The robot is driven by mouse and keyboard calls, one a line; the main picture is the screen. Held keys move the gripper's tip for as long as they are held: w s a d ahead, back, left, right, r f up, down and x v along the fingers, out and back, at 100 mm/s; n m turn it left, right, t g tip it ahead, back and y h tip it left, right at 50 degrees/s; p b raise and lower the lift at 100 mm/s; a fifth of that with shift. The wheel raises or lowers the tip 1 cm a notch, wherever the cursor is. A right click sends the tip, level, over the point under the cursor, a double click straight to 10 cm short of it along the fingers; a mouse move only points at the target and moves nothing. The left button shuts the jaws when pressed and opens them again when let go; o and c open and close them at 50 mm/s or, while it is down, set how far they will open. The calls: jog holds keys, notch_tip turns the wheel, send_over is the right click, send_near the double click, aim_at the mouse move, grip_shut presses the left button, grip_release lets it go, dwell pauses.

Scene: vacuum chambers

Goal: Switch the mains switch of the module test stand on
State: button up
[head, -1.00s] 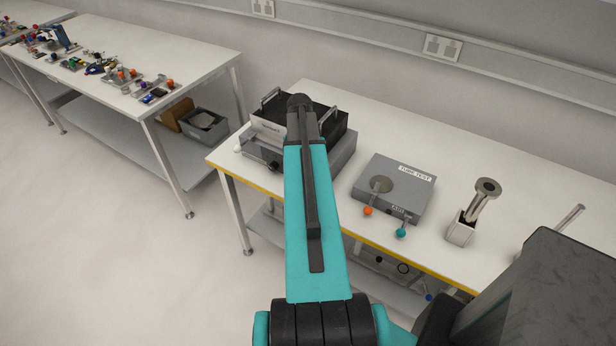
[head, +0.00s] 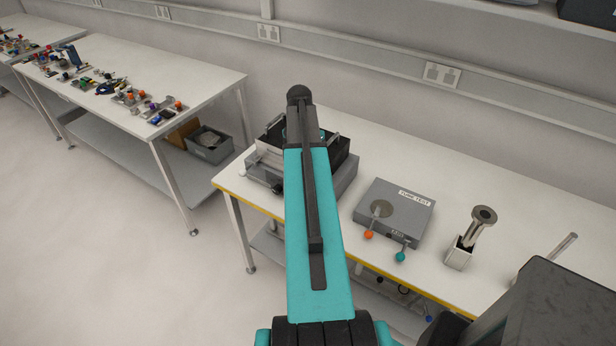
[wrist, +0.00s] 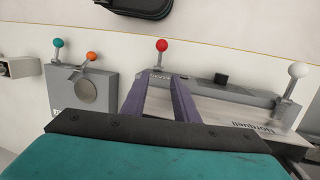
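The module test stand (head: 347,176) is a grey box at the left end of the near table, carrying a black-topped module with handles; my arm hides much of it. In the wrist view the stand (wrist: 262,99) shows a red-ball lever (wrist: 162,45), a white-ball lever (wrist: 298,70) and a small black block (wrist: 221,79). No mains switch label is readable, and I cannot tell which part is that switch. My gripper (wrist: 163,78) has two purple fingers, apart with nothing visible between them. The fingertips appear over the stand near the red-ball lever; contact is unclear.
A grey tube test box (head: 412,215) with orange and teal ball levers stands right of the stand. A white holder with a metal tube (head: 475,230) is farther right. Another table (head: 190,75) with small parts is at the left. A wall trunking runs behind.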

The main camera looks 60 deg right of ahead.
jog(key=shift+r, duration=0.15)
jog(key=c, duration=0.3)
jog(key=shift+w+a+f, duration=0.1)
jog(key=shift+a+f, duration=0.1)
jog(key=shift+f, duration=0.1)
grip_shut()
jog(key=w+a+f+n+g+b, duration=0.1)
jog(key=w+a+f+n+b, duration=0.2)
jog(key=a+f, duration=1.05)
jog(key=w+a+f+n+g+b, duration=0.1)
jog(key=a+f+n+b, duration=0.35)
jog(key=a+f, duration=0.85)
jog(key=s+a+f+n+b, duration=0.3)
jog(key=s+a+f+n, duration=0.2)
jog(key=s+a+f, duration=0.3)
jog(key=s+a+f+n+g+h+b, duration=0.1)
jog(key=s+a+f+n+b, duration=0.2)
jog(key=a+f, duration=1)
jog(key=s+f+n, duration=0.2)
jog(key=s, duration=0.3)
jog(key=shift+s+a+h, duration=0.15)
jog(key=shift+s+h, duration=0.15)
jog(key=shift+s, duration=0.05)
